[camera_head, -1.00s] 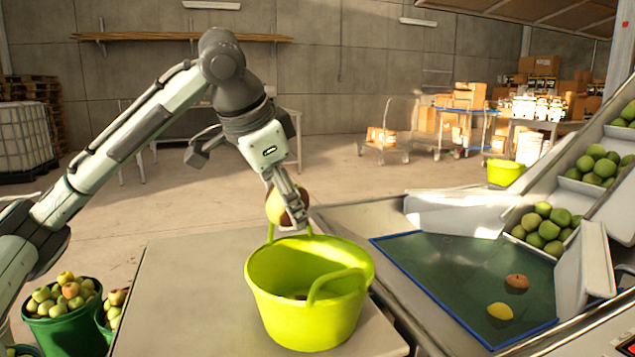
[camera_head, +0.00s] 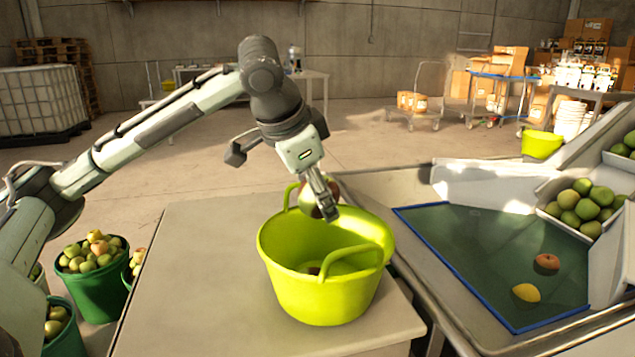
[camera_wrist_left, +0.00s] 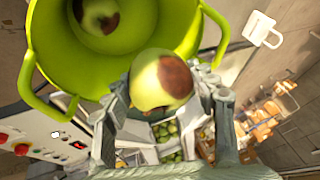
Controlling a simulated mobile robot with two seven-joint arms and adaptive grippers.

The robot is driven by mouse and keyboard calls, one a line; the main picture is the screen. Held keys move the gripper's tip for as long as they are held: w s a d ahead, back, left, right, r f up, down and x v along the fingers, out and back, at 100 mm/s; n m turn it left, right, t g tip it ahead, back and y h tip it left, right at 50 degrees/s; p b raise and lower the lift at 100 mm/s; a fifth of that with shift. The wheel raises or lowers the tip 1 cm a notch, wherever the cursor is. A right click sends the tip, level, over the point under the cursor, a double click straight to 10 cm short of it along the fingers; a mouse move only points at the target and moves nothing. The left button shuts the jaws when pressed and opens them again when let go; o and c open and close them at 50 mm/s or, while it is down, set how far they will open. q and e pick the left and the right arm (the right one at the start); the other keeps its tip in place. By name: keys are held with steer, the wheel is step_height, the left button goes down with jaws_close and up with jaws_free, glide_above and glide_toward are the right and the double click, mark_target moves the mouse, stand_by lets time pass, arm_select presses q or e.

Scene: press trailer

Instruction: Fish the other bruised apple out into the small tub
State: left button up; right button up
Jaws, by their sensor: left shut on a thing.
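My left gripper (camera_head: 326,205) is shut on a green apple with a brown bruise (camera_wrist_left: 162,80). It holds the apple at the rim of the yellow-green tub (camera_head: 315,300), by the back handle; in the head view the fingers partly hide the apple. The tub stands on a pale table. In the left wrist view the tub (camera_wrist_left: 60,45) fills the top left, and another apple with a brown patch (camera_wrist_left: 100,15) lies inside it. In the head view only a dark bit of that apple shows in the tub. My right gripper is not in view.
Right of the tub is a blue-edged dark water tank (camera_head: 480,255) with a reddish-brown fruit (camera_head: 547,261) and a yellow fruit (camera_head: 526,292) in it. Green apples (camera_head: 583,205) sit on the chute. Green buckets of apples (camera_head: 98,285) stand left. The table (camera_head: 200,270) left of the tub is bare.

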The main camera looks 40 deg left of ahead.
arm_select(q)
steer(key=o, duration=1.3)
steer(key=v, duration=1.2)
steer(key=shift+w, duration=0.1)
steer(key=x, duration=1.2)
steer(key=shift+f, duration=0.1)
step_height(320, 180, up, 2)
steer(key=shift+r, duration=0.6)
